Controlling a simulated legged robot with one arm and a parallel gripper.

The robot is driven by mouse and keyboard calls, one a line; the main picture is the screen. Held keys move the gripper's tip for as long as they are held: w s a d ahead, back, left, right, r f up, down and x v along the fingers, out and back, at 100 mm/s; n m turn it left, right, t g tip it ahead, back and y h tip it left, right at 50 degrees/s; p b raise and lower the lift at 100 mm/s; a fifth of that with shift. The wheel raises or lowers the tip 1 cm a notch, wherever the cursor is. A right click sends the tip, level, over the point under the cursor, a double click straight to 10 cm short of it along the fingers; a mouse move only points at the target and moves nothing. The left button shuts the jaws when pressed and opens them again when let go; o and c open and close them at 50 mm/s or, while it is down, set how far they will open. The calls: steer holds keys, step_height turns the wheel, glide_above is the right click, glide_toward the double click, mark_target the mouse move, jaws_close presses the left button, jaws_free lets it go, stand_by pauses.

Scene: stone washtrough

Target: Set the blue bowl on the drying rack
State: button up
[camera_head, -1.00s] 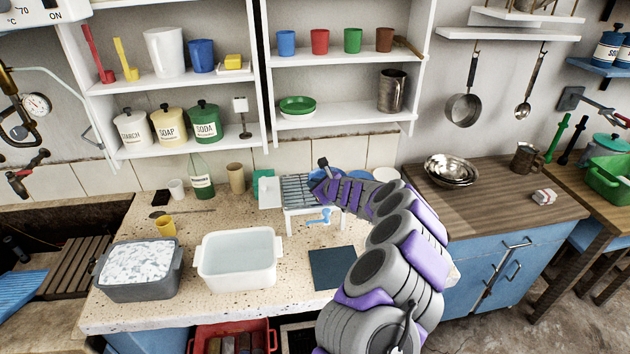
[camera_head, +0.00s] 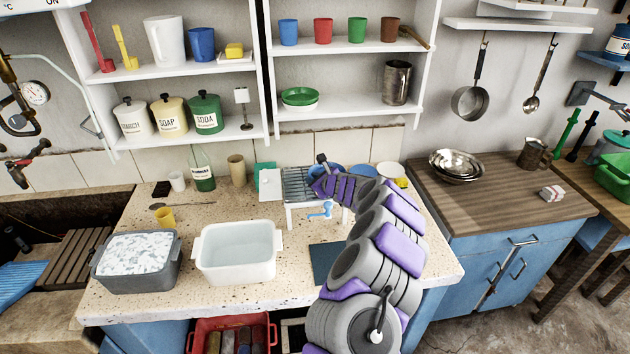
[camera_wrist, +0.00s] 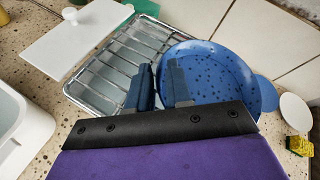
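The blue bowl (camera_wrist: 222,75), its inside dotted with dark spots, is at the centre right of the wrist view, overlapping the right end of the wire drying rack (camera_wrist: 110,80). In the head view the rack (camera_head: 297,184) stands on the counter, and the bowl is mostly hidden behind my arm. My gripper (camera_wrist: 158,78) is at the bowl's left rim, one finger on each side with a narrow gap, and looks shut on it. The rack's bars in view are empty. Whether the bowl's underside touches the rack is hidden.
Right of the bowl are a smaller blue round piece (camera_wrist: 265,92), a white disc (camera_wrist: 295,112) and a yellow sponge (camera_wrist: 300,145). A white board (camera_wrist: 80,38) lies left of the rack. A white basin (camera_head: 238,252) stands in front. The tiled wall is close behind.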

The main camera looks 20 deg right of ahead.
steer(key=shift+o, duration=1.1)
steer(key=shift+a+r, duration=0.1)
steer(key=shift+a, duration=0.5)
steer(key=shift+s+d+r, duration=0.2)
steer(key=shift+s+d, duration=0.3)
steer(key=p+v, duration=0.1)
steer(key=v, duration=1)
steer(key=shift+a, duration=0.2)
